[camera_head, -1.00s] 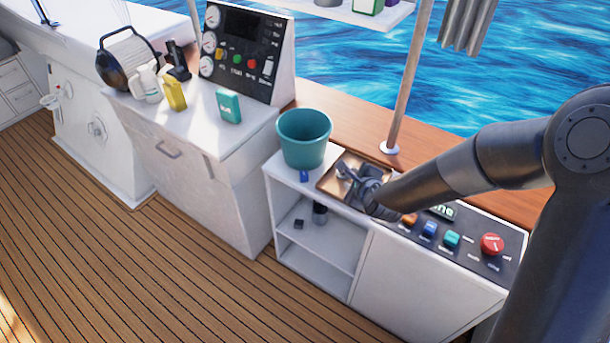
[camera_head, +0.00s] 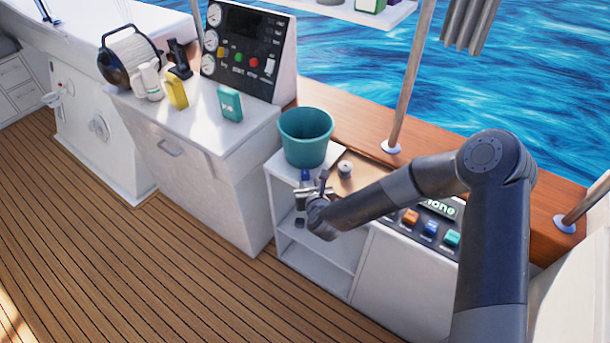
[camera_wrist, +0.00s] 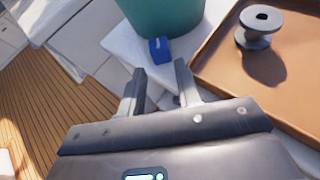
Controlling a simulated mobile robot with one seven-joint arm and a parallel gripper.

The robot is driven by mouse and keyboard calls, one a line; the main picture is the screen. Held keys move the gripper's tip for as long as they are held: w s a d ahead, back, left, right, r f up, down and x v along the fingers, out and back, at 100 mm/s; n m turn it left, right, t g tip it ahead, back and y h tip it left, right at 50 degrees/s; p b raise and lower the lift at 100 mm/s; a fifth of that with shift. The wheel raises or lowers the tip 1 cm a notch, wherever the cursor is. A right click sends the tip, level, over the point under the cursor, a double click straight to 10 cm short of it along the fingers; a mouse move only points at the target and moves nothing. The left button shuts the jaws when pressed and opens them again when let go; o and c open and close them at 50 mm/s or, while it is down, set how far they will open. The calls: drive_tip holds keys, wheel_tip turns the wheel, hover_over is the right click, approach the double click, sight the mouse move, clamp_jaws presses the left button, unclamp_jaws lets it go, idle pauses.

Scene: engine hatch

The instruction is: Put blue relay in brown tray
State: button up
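The blue relay (camera_head: 305,175) is a small blue block on the white counter top, just in front of the teal bucket. It also shows in the wrist view (camera_wrist: 159,50), ahead of my fingers. The brown tray (camera_head: 370,178) lies to its right, partly hidden by my arm; its bare floor and raised rim show in the wrist view (camera_wrist: 285,75). A grey spool (camera_wrist: 259,25) stands in the tray. My gripper (camera_wrist: 158,75) is open and empty, its two fingers apart and pointing toward the relay. In the head view my gripper (camera_head: 312,187) is at the counter's front edge.
The teal bucket (camera_head: 304,138) stands close behind the relay. A control panel with an orange, a blue and a teal block (camera_head: 452,238) lies to the right of the tray. Open shelves (camera_head: 318,252) are below the counter edge.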

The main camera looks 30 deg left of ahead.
sight(306, 176)
drive_tip(key=shift+x, duration=3.4)
drive_tip(key=shift+c, duration=0.3)
clamp_jaws()
